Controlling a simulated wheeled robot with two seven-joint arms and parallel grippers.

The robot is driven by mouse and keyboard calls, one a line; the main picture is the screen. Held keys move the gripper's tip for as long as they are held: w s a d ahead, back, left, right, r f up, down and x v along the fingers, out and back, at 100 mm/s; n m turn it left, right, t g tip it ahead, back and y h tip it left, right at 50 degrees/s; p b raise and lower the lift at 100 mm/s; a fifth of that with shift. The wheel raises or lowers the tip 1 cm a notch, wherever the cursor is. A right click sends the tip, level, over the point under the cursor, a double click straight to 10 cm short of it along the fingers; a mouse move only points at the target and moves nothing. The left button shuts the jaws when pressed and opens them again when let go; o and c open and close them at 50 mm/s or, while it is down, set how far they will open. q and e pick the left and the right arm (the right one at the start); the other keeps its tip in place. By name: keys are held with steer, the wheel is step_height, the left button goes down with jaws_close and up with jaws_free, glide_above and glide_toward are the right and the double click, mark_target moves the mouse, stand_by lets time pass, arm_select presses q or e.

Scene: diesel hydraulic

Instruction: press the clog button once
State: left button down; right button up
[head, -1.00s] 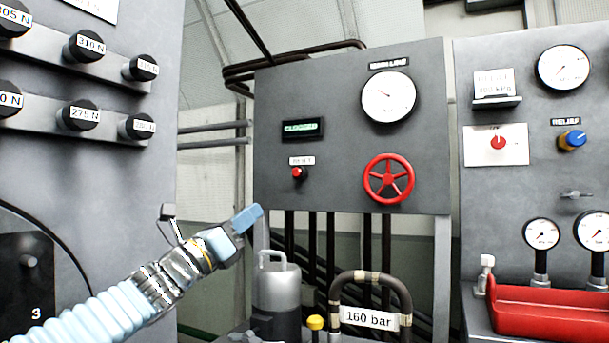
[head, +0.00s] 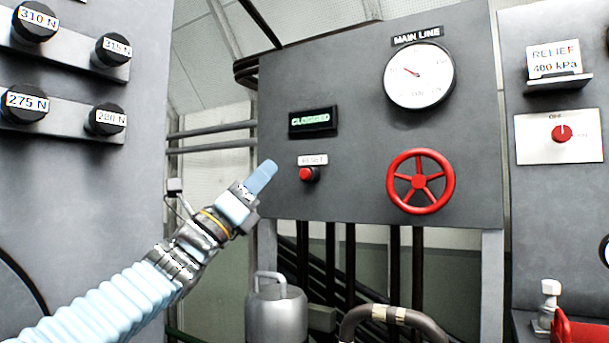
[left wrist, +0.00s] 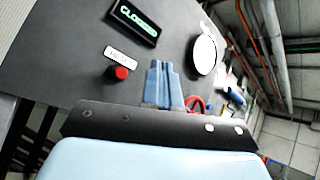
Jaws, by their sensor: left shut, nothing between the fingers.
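The red clog button (head: 307,174) sticks out of the grey main-line panel (head: 350,180), below a white label reading RESET (head: 312,160). Above the label a dark display (head: 312,121) shows CLOGGED in green. My left gripper (head: 264,174) is shut and empty, its blue fingers pointing up and right, left of the button and apart from it in the picture. In the left wrist view the button (left wrist: 121,73) lies left of the closed fingertips (left wrist: 163,72), and the display (left wrist: 136,22) is farther up. My right gripper is not in view.
A red handwheel (head: 420,181) and a round gauge (head: 419,75) are on the same panel, right of the button. A grey canister (head: 276,318) stands below. A panel with black knobs (head: 38,22) is at the left. The panel face around the button is clear.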

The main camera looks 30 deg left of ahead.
mark_target(305, 174)
arm_select(q)
steer(key=w+p, duration=0.3)
steer(key=w, duration=0.5)
steer(key=shift+w+d, duration=0.2)
steer(key=shift+d, duration=0.15)
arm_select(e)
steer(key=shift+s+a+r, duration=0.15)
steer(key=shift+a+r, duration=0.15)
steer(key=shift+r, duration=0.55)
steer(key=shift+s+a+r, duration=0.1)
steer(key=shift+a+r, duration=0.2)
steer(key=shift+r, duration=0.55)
arm_select(q)
steer(key=shift+w, duration=0.15)
steer(key=shift+w, duration=0.25)
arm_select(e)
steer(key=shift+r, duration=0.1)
arm_select(q)
steer(key=shift+w+p, duration=0.5)
steer(key=shift+w, duration=0.1)
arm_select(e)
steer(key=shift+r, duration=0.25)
arm_select(q)
steer(key=shift+s, duration=0.1)
stand_by(0.5)
steer(key=shift+s+b, duration=0.65)
steer(key=shift+s, duration=0.25)
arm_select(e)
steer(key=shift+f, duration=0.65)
